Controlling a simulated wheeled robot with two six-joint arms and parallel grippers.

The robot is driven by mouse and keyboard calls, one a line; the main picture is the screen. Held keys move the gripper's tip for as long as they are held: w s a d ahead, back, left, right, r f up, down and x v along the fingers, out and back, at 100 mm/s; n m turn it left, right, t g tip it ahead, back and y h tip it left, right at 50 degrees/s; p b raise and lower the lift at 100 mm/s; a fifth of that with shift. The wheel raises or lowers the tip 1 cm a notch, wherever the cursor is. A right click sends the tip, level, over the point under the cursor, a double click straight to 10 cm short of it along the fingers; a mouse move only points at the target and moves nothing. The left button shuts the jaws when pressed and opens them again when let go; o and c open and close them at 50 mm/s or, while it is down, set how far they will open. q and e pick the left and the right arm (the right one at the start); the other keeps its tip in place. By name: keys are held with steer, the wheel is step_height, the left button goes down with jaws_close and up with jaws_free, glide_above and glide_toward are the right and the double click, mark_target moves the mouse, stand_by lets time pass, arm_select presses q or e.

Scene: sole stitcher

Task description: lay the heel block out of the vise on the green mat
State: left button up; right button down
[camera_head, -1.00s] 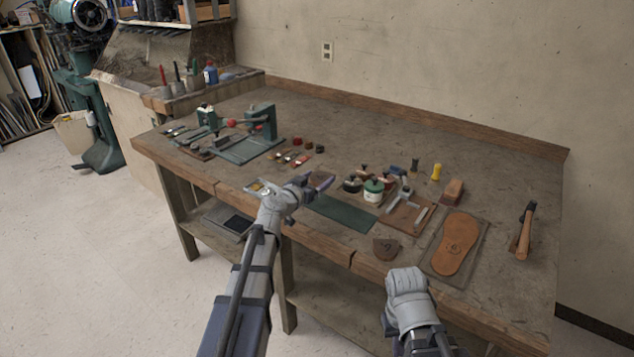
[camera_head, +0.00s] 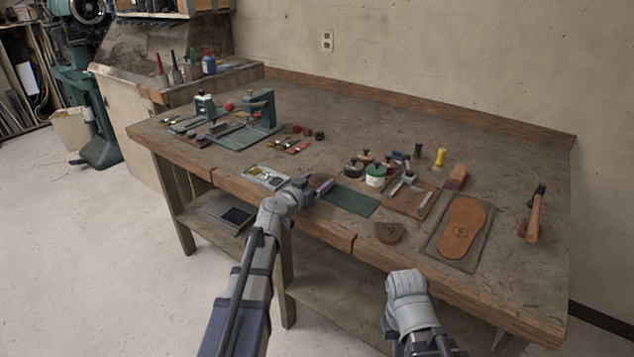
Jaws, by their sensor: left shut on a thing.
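My left gripper (camera_head: 303,188) is shut on a dark brown heel block (camera_head: 321,181) at the bench's front edge. The block shows just beyond the fingers, at the left end of the green mat (camera_head: 350,201). I cannot tell whether it touches the mat or the bench. The bare part of the mat lies to its right. The green vise (camera_head: 258,108) with a red knob stands at the back left. My right arm's wrist is at the lower right; its fingers are hidden.
A parts tray (camera_head: 265,175) lies left of my left gripper. Right of the mat are a green-lidded jar (camera_head: 375,176), a brown board (camera_head: 410,199) with metal tools, a rounded brown piece (camera_head: 388,232), a sole (camera_head: 461,230) and a hammer (camera_head: 535,214).

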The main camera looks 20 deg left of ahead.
arm_select(q)
steer(key=shift+f+b, duration=0.55)
steer(key=shift+b, duration=0.05)
steer(key=o, duration=1.3)
steer(key=shift+p+v, duration=0.65)
steer(key=shift+v, duration=3.25)
